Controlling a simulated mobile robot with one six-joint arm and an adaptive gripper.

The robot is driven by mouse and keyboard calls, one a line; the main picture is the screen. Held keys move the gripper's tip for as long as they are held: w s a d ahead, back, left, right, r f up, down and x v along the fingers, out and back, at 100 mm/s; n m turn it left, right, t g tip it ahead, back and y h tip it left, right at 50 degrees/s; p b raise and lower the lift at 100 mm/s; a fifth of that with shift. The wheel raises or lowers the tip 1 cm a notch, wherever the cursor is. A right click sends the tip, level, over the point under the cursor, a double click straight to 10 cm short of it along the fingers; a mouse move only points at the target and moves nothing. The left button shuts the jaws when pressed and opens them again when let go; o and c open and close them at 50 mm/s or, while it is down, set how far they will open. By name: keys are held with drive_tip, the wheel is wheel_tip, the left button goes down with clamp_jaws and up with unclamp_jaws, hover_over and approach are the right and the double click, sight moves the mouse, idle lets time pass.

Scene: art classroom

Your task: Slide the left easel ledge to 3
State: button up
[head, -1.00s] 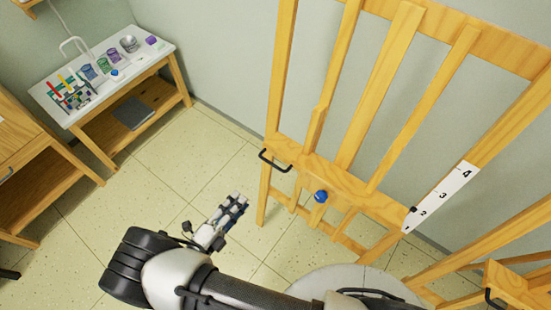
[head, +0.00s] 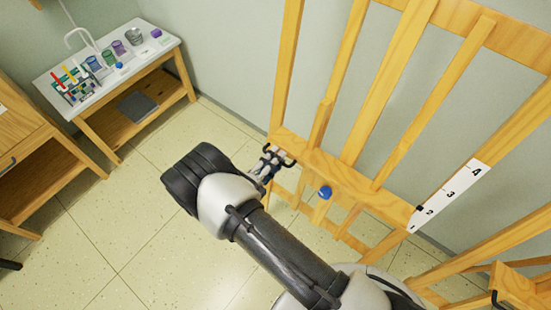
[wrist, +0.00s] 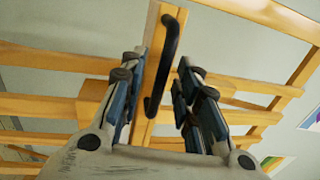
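The left easel's wooden ledge (head: 360,190) has a black handle (head: 290,160) at its left end and a blue knob (head: 325,192) near its middle. A white scale (head: 462,182) with numbers stands at its right end. The small black pointer (head: 418,208) there sits about level with 2. My gripper (head: 270,163) is at the handle, partly covering it.
Another easel (head: 515,285) with its own handle stands at the lower right. A white-topped table (head: 110,65) with jars and a tube rack is at the upper left, beside a wooden cabinet (head: 40,185). The tiled floor (head: 150,225) between is clear.

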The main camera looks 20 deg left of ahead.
drive_tip(key=shift+w+d, duration=0.1)
drive_tip(key=shift+w, duration=0.15)
drive_tip(key=shift+c, duration=0.5)
clamp_jaws()
